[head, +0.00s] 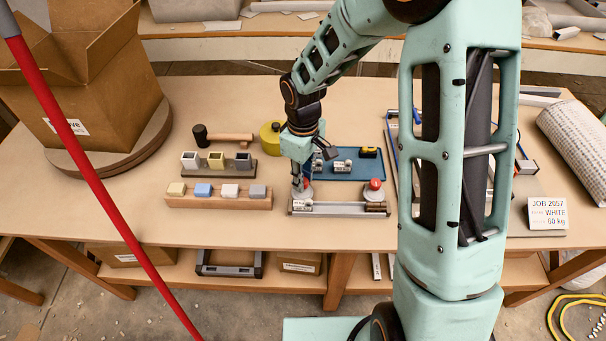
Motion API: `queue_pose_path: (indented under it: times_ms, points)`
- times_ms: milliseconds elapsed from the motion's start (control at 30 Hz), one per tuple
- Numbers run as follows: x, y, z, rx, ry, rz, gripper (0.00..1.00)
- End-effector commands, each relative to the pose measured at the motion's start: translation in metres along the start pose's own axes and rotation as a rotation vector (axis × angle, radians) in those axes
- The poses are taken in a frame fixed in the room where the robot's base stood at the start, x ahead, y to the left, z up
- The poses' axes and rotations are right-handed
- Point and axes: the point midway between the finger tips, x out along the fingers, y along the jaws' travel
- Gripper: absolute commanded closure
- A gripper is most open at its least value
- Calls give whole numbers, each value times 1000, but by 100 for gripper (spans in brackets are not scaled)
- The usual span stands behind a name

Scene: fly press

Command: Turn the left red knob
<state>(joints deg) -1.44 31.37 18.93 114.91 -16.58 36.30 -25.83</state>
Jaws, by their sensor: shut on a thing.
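The fly press (335,209) is a low grey metal fixture near the table's front edge, with a round red-topped knob at each end. The left red knob (306,184) shows beside my fingers, partly hidden by them. My gripper (301,186) points down over it and is shut on it.
A wooden block with several coloured pieces (218,202) and a rack of small cups (216,176) stand left. A blue tray (340,172) lies behind the fixture. A mallet (228,138), yellow tin (270,138) and large cardboard box (85,80) are farther back. A job card (548,214) stands right.

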Motion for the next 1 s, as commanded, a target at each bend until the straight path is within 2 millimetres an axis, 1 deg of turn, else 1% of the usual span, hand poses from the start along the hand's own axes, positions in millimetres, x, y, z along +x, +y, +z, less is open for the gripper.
queue_pose_path:
  times_ms: [133, 300, 867, 900, 1000]
  points:
    - [-2, 0, -1, -77, 3, 1, 100]
    - [-1, 1, -1, -133, 3, 2, 100]
    - [-1, 1, -1, -165, 3, 3, 100]
    - [-1, 1, -1, -165, 3, 3, 78]
    - [-1, 1, -1, -164, 2, 2, 67]
